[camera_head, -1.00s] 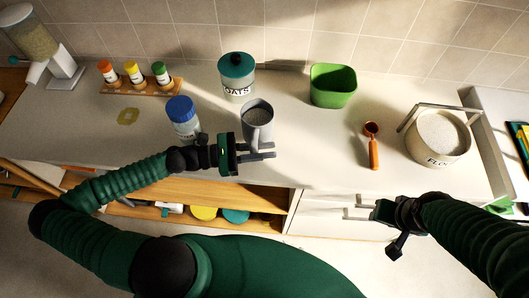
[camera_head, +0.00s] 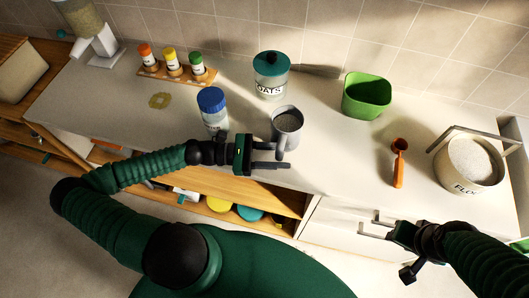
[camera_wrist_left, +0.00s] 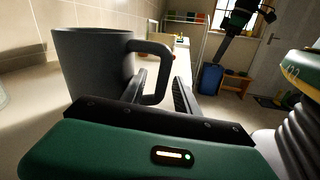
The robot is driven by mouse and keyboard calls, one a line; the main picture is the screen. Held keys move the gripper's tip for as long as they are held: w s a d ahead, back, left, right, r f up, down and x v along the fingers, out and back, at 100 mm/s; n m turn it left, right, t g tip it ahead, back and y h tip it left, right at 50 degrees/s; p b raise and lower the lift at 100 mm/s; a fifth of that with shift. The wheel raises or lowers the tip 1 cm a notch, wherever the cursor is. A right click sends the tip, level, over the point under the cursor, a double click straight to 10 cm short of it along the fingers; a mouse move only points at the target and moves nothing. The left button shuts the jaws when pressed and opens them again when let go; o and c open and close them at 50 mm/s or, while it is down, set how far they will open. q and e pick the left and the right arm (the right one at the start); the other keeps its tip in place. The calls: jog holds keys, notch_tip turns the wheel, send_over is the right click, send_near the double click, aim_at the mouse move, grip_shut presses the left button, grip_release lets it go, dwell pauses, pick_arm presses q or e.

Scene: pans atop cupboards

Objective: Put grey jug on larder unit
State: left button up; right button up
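The grey jug (camera_head: 287,122) stands upright on the pale counter (camera_head: 330,165), near its front edge. Its handle faces the front. My left gripper (camera_head: 272,156) is at the jug's front, with its two fingers apart. In the left wrist view the jug (camera_wrist_left: 92,65) fills the left side, and its handle reaches down between the open fingers (camera_wrist_left: 160,92). I cannot tell whether a finger touches the handle. My right gripper (camera_head: 370,226) is open and empty in front of the white drawers. No unit is clearly marked as the larder unit.
A blue-lidded jar (camera_head: 212,108) stands close left of the jug, and an oats canister (camera_head: 271,75) behind it. A green tub (camera_head: 366,97), an orange scoop (camera_head: 399,165) and a flour pot (camera_head: 470,163) are to the right. A spice rack (camera_head: 175,72) is at back left.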

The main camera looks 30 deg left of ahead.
pick_arm(q)
jog(key=v, duration=0.9)
jog(key=shift+s+a, duration=0.15)
jog(key=shift+a, duration=0.1)
jog(key=shift+s+f, duration=0.1)
